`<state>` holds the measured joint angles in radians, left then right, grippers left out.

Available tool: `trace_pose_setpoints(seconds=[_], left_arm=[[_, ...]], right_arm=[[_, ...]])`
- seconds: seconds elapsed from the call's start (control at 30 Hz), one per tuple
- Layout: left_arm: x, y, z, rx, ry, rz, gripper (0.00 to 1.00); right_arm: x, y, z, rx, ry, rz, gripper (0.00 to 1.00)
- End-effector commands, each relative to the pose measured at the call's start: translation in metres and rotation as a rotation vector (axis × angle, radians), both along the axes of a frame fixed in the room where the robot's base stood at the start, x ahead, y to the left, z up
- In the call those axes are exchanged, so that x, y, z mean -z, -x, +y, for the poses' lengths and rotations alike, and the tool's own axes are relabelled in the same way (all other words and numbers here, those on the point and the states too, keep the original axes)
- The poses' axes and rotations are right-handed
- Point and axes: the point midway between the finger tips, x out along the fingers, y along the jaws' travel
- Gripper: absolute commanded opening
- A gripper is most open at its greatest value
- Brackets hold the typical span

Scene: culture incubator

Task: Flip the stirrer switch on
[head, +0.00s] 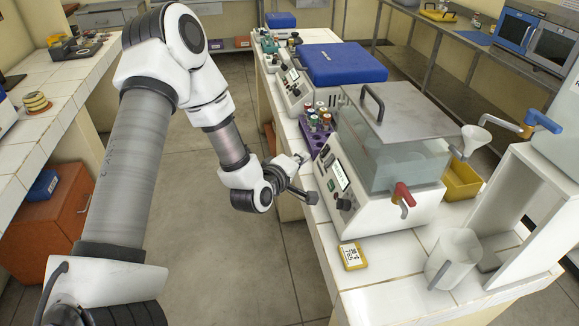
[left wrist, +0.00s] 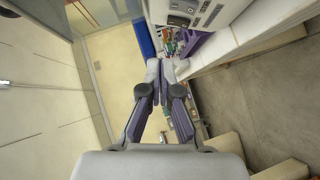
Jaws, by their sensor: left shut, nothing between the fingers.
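A white bench device with a clear tank and grey lid (head: 398,108) stands on the tiled bench. Its front panel (head: 335,172) has a small display and dark knobs; which small part is the stirrer switch I cannot tell. My left gripper (head: 302,158) is by the bench's front edge, left of this panel and apart from it. It is shut and empty. In the left wrist view the fingers of my left gripper (left wrist: 166,72) come together at the tips, and a white device panel (left wrist: 197,12) shows at the top. My right gripper is not in view.
A purple rack of tubes (head: 316,140) stands just beyond the gripper. A device with a blue lid (head: 343,62) is behind it. A yellow timer (head: 352,257), a clear beaker (head: 454,258) and a yellow bin (head: 462,180) are nearby. Open floor lies left of the bench.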

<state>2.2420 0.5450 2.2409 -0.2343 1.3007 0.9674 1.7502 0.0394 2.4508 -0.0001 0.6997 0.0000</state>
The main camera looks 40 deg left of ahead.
Motion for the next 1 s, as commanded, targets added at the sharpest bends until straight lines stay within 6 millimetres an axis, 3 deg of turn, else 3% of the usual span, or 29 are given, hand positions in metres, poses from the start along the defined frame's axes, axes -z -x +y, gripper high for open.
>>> trace_pose_setpoints(seconds=[0.1,0.27,0.83,0.93,1.0], left_arm=[[-0.007,0.023,-0.004,0.0,0.003,0.0,0.0],[-0.015,0.04,-0.006,0.0,0.0,-0.001,0.0],[-0.016,0.042,-0.007,0.0,-0.002,0.0,0.0],[-0.003,0.046,-0.008,0.005,-0.006,0.028,0.0],[0.024,0.052,-0.019,0.039,-0.036,0.092,0.0]], right_arm=[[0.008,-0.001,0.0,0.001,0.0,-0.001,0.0],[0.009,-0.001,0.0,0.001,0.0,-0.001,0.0],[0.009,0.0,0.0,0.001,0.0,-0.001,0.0],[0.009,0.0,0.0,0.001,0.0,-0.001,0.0],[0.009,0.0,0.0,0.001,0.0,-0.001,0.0]])
